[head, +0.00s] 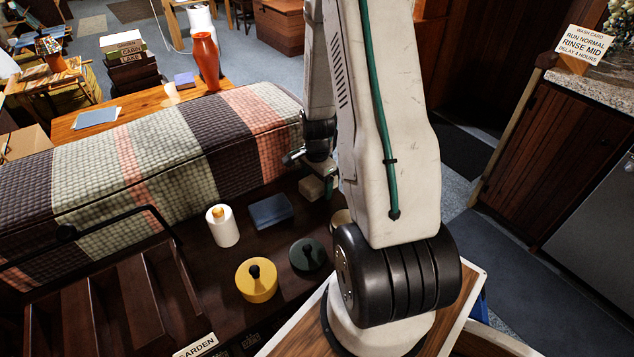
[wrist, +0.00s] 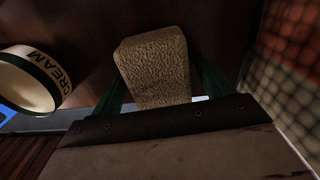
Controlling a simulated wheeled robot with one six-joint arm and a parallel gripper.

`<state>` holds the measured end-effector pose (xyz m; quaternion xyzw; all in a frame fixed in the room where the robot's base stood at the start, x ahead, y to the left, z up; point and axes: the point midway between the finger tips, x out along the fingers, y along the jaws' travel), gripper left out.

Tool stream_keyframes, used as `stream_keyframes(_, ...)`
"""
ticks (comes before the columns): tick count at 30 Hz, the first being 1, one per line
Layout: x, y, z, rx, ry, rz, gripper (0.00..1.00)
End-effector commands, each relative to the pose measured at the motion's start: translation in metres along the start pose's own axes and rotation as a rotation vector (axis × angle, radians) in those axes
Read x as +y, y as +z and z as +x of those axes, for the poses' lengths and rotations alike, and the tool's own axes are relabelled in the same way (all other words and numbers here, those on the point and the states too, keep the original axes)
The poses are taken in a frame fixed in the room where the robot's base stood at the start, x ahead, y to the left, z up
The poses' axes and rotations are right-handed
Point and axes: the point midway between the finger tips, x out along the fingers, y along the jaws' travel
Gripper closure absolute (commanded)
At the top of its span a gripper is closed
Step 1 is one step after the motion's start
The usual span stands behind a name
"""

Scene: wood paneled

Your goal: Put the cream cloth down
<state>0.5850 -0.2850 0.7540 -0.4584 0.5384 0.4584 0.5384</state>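The cream cloth (wrist: 155,65) is a folded, block-shaped, textured beige bundle in the wrist view. It sits between the green fingers of my gripper (wrist: 165,75), which look closed against its sides; it hides the fingertips. In the head view the cloth (head: 312,188) shows at my gripper (head: 322,182), low over the dark tabletop. I cannot tell whether it touches the top. A round cream container (wrist: 25,82) marked CREAM stands left of the cloth in the wrist view. In the head view, a small part of a round tan thing (head: 341,218) shows beside my arm.
A folded blue cloth (head: 270,210), white jar (head: 222,227), yellow pot (head: 257,281) and dark green pot (head: 307,255) stand on the dark top (head: 215,285). A divided wooden tray (head: 120,300) is at left. A long checked, cloth-covered form (head: 175,150) runs behind.

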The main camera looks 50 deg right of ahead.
Motion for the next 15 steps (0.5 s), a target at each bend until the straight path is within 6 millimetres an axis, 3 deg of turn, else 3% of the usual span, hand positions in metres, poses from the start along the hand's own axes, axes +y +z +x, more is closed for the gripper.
stream_keyframes(5, 0.000, 0.000, -0.006, 0.001, -0.002, 0.000, 0.20)
stream_keyframes(15, 0.003, 0.003, -0.058, 0.002, -0.004, 0.000, 0.20)
